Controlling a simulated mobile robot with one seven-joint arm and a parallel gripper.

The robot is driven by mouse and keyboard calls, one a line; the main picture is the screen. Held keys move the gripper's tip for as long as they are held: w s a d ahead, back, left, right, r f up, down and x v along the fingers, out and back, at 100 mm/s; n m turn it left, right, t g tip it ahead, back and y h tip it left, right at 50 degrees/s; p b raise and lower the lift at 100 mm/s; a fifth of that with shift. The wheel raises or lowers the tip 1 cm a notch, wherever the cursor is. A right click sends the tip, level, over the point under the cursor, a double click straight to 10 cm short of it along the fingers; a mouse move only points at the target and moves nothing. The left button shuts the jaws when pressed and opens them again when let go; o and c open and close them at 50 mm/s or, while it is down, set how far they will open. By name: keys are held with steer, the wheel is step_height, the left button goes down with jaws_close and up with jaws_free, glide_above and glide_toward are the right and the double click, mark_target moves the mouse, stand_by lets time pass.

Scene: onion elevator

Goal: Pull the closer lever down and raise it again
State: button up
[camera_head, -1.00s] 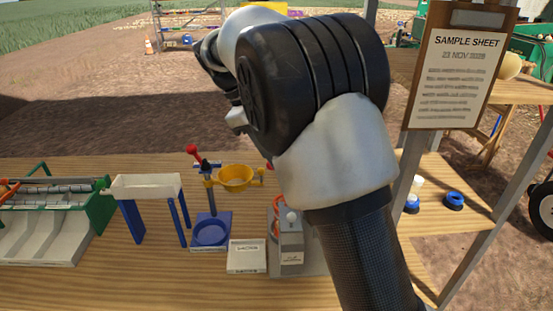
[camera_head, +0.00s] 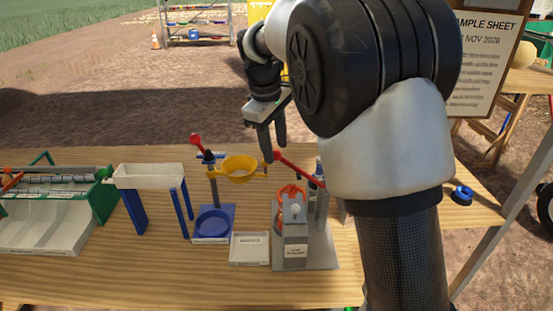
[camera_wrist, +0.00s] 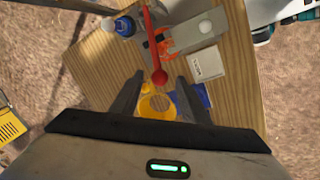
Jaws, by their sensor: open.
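The closer's red lever (camera_head: 298,169) slants down to the right from its ball end in the head view. It rises from the grey closer (camera_head: 294,240), which has an orange part and a white knob. My arm hides part of the closer. My gripper (camera_head: 272,155) is open and points down at the lever's ball end. In the wrist view, the red ball (camera_wrist: 159,76) appears between the fingertips of my gripper (camera_wrist: 160,79). I cannot tell whether the fingers touch it.
A blue stand (camera_head: 213,223) with a yellow funnel (camera_head: 239,168) and another red-knobbed lever (camera_head: 196,140) stands left of the closer. A flat pale box (camera_head: 249,249) lies between them. A white trough (camera_head: 149,177) on blue legs stands farther left. The front of the table is clear.

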mark_target(276, 151)
steer(key=shift+x, duration=1.95)
jaws_close()
